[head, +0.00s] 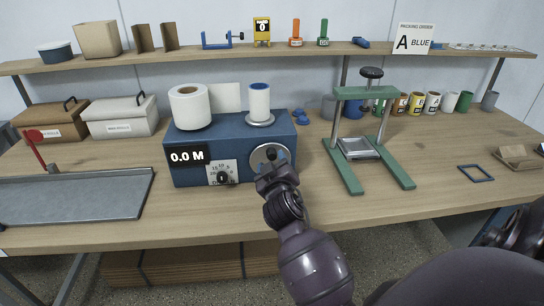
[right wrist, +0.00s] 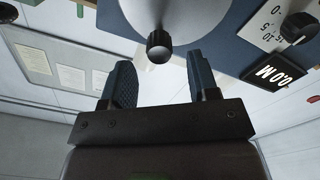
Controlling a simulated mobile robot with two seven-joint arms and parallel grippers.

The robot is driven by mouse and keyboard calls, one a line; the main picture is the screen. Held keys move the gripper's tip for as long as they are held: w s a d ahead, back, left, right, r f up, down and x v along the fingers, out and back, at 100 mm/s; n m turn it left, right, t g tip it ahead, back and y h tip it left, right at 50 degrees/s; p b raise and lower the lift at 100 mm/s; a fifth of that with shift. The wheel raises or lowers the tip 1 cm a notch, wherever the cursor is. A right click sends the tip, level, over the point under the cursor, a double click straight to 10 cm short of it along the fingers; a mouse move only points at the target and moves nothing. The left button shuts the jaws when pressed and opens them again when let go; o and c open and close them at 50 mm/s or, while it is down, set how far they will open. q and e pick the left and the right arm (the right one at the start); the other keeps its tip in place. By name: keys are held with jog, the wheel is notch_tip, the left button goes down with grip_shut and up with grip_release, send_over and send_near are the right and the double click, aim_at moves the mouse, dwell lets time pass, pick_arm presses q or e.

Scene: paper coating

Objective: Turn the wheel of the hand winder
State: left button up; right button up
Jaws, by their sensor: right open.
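The hand winder (head: 235,142) is a blue box on the bench with a white paper roll (head: 190,107) and a smaller roll on a blue core (head: 260,103) on top. Its display (head: 187,157) reads 0.0 M. The round grey wheel (head: 258,157) is on the front at the right. My right gripper (head: 272,172) is in front of the wheel and partly hides it. In the right wrist view the wheel's dark knob (right wrist: 159,46) stands just beyond and between the open fingers (right wrist: 155,85), apart from them. My left gripper is not in view.
A green press (head: 365,125) stands right of the winder. A grey tray (head: 75,195) lies at the left, with boxes (head: 122,115) behind it. Several coloured cups (head: 416,103) line the back right. A shelf (head: 300,50) runs above. The bench front near the winder is clear.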

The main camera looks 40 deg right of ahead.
jog(key=v, duration=0.6)
jog(key=shift+s+r, duration=0.1)
jog(key=shift+r, duration=0.05)
dwell(0.9)
